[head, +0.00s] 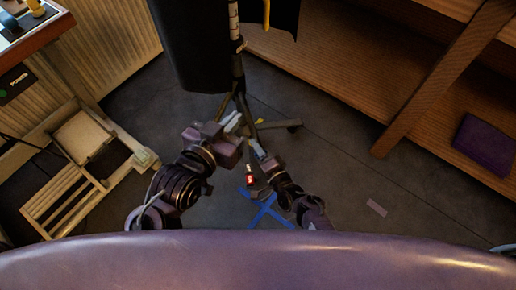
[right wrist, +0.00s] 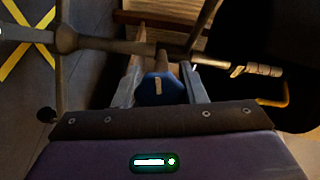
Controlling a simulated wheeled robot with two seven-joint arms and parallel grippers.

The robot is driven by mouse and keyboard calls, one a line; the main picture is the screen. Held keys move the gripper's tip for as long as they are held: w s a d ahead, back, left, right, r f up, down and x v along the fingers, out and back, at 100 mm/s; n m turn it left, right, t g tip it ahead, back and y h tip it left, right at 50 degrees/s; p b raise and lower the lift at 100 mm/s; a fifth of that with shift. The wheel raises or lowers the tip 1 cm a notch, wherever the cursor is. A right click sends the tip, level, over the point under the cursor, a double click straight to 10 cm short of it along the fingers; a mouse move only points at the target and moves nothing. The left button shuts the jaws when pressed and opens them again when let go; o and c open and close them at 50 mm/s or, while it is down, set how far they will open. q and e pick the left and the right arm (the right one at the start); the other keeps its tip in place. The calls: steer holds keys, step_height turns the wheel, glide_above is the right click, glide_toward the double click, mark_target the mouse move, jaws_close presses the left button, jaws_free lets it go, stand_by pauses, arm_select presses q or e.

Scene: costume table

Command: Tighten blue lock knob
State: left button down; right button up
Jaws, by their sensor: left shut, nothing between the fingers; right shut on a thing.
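The blue lock knob (right wrist: 158,92) sits on a stem from the stand's pole (right wrist: 110,44) in the right wrist view. My right gripper (right wrist: 163,72) is shut on it, with one finger on each side. In the head view the right gripper (head: 257,149) is low beside the stand's pole (head: 236,66), and the knob is too small to make out there. My left gripper (head: 233,122) is shut and empty, just left of the pole and higher up. I cannot tell whether it touches the pole.
A black form (head: 190,45) hangs on the stand above the grippers. The stand's leg (head: 280,126) spreads over the dark floor. A wooden chair (head: 75,165) is at left, wooden shelves (head: 330,70) at right. Blue tape (head: 264,210) marks the floor. Floor at lower right is mostly clear.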

stand_by(0.4)
steer(key=o, duration=1)
steer(key=shift+s+d, duration=0.15)
steer(key=shift+s, duration=0.05)
arm_select(q)
steer(key=s+a+f+g+y+p, duration=0.2)
steer(key=s+f+g, duration=0.6)
steer(key=f, duration=0.5)
steer(key=shift+s+a+y, duration=0.35)
steer(key=shift+s+y, duration=0.25)
steer(key=shift+s, duration=0.6)
arm_select(e)
steer(key=v, duration=0.7)
steer(key=shift+s, duration=0.15)
